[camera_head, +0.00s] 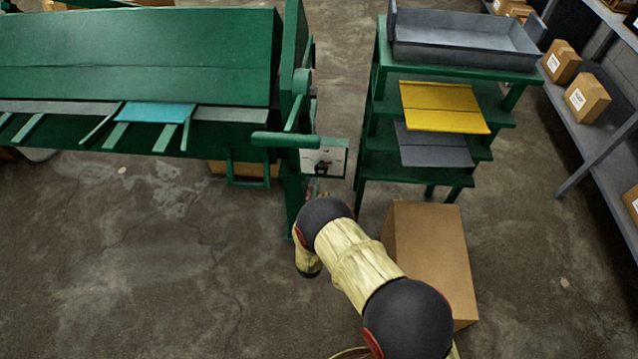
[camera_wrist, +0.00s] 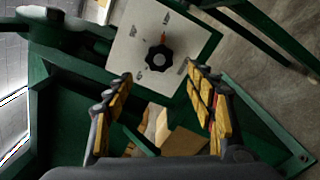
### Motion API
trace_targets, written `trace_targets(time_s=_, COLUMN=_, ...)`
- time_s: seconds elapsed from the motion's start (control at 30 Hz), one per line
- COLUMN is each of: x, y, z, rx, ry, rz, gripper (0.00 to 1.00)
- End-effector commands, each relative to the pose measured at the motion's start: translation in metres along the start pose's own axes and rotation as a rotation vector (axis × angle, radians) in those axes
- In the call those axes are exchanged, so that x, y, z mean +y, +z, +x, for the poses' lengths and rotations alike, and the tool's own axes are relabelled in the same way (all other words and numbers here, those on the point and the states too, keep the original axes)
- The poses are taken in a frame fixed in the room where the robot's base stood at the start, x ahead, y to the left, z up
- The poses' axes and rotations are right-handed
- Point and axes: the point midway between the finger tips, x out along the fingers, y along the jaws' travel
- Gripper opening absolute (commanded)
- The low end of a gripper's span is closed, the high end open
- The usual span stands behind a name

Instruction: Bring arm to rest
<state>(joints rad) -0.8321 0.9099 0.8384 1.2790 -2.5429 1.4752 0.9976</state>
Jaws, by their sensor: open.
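My arm reaches forward from the bottom of the head view. My gripper (camera_wrist: 165,110) shows in the wrist view with its two yellow-padded fingers spread wide and nothing between them. In that view a pale plate with a black star-shaped knob (camera_wrist: 159,59) lies beyond the fingertips, apart from them. The plate with its knob (camera_head: 323,160) also shows in the head view, on the right end of the green sheet-metal machine (camera_head: 140,60). In the head view the gripper itself is mostly hidden by my arm.
A green shelf rack (camera_head: 490,115) stands right of the machine, holding a grey tray (camera_head: 465,42), a yellow sheet (camera_head: 440,107) and a grey sheet (camera_head: 432,150). A cardboard box (camera_head: 430,245) stands close beside my arm. Grey shelving (camera_head: 590,135) lines the right. Floor at left is clear.

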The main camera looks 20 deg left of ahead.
Motion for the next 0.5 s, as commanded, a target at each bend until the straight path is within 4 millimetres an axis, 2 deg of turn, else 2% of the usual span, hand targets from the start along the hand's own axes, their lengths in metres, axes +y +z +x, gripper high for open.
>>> trace_targets(time_s=0.13, x=0.0003, y=0.0008, z=-0.0091, rx=-0.002, ry=0.001, rz=0.001, gripper=0.56)
trace_targets(time_s=0.5, x=0.0000, y=0.0008, z=-0.0105, rx=-0.002, ry=0.000, rz=0.001, gripper=0.56)
